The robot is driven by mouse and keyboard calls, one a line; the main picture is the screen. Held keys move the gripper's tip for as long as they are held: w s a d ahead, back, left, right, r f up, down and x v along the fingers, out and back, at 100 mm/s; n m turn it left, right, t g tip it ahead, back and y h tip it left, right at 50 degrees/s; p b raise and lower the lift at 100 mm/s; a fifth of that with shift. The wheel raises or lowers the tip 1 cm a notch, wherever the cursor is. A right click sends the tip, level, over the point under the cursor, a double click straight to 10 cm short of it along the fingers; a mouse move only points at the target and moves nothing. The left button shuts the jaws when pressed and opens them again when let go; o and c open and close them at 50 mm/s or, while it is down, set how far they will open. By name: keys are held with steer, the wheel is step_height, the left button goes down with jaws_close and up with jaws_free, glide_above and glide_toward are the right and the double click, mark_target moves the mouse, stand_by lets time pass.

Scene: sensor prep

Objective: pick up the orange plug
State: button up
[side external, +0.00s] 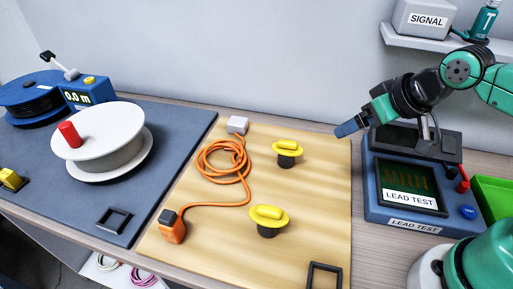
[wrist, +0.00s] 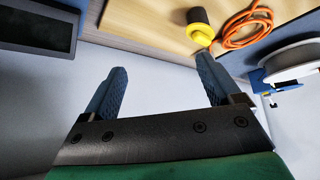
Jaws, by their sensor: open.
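The orange plug (side external: 172,230) has a dark end and lies at the front left of the wooden board (side external: 320,187) in the side external view. Its orange cable (side external: 216,203) runs to a coil and on toward a white box (side external: 237,125) at the back of the board. My gripper (side external: 340,132) is raised near the board's back right corner, far from the plug. In the wrist view my gripper (wrist: 165,82) is open, with its two blue fingers wide apart and nothing between them. The coiled cable shows there too (wrist: 247,28), but I cannot make out the plug.
Two yellow-topped black pieces stand on the board, one at the back (side external: 287,150) and one in front (side external: 268,219). A LEAD TEST device (side external: 405,190) stands right of the board. A white reel (side external: 105,135) sits on the blue mat (side external: 185,135) at left.

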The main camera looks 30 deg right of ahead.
steer(key=shift+c, duration=0.6)
steer(key=n+g, duration=0.6)
steer(key=n, duration=1.6)
glide_toward(166, 215)
steer(key=w+d+f, duration=0.3)
steer(key=d, duration=0.3)
steer(key=a+f+n, duration=0.1)
steer(key=a, duration=0.1)
steer(key=s+a+f+n, duration=0.1)
steer(key=a+n, duration=0.1)
steer(key=s+a+f+n+g, duration=0.1)
steer(key=a+f+n, duration=0.1)
steer(key=shift+f, duration=2.75)
